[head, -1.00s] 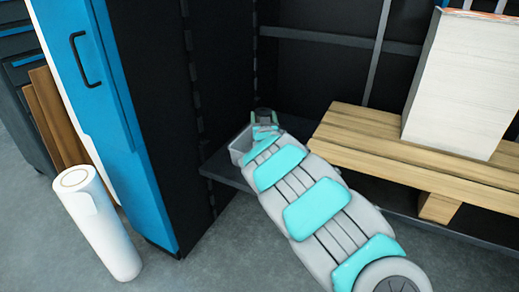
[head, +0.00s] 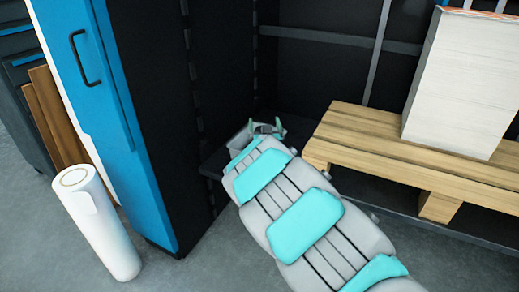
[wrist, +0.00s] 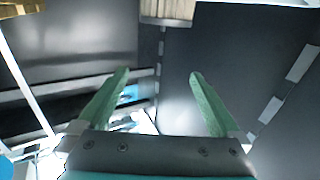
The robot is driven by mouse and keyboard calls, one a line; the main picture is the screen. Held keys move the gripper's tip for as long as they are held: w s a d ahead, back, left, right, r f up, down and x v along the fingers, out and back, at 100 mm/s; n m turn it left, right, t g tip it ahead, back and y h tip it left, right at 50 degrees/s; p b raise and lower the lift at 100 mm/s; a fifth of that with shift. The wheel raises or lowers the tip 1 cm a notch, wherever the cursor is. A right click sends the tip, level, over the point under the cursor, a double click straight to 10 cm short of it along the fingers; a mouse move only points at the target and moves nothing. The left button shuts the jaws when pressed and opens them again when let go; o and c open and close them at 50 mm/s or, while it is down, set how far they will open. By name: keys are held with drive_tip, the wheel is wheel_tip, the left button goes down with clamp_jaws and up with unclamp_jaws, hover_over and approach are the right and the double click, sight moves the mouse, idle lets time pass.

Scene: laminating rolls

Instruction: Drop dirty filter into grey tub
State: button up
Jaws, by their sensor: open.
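My gripper (head: 265,125) is at the far end of my arm, over the dark low shelf in the corner by the cabinet. In the wrist view my gripper (wrist: 159,73) has its two green fingers spread wide, with nothing between them. I cannot make out the dirty filter in either view, and the tub's inside is hidden.
A blue and black cabinet (head: 110,110) stands just left of my arm. A white roll (head: 98,225) stands on the floor before it. A wooden pallet (head: 400,158) with a tall white stack (head: 460,90) is at the right. Grey floor is clear at the front.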

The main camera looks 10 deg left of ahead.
drive_tip(key=shift+s+d+r, duration=0.1)
drive_tip(key=shift+s+d, duration=0.05)
drive_tip(key=shift+s, duration=0.5)
drive_tip(key=shift+s+d, duration=0.1)
drive_tip(key=shift+s, duration=0.5)
drive_tip(key=s+d+f+m+g+h, duration=0.1)
drive_tip(key=s+d+m+g+h, duration=0.2)
drive_tip(key=s+d, duration=0.55)
drive_tip(key=s+d+g+h, duration=0.2)
drive_tip(key=s+d+g, duration=0.35)
drive_tip(key=d, duration=0.55)
drive_tip(key=s+d+g+y, duration=0.1)
drive_tip(key=s+g, duration=0.4)
drive_tip(key=s, duration=1.7)
drive_tip(key=s+d+f+n+g, duration=0.1)
drive_tip(key=s+g, duration=0.5)
drive_tip(key=s, duration=1.6)
drive_tip(key=shift+d+y+p, duration=0.4)
drive_tip(key=shift+d, duration=0.35)
drive_tip(key=shift+w+f, duration=0.1)
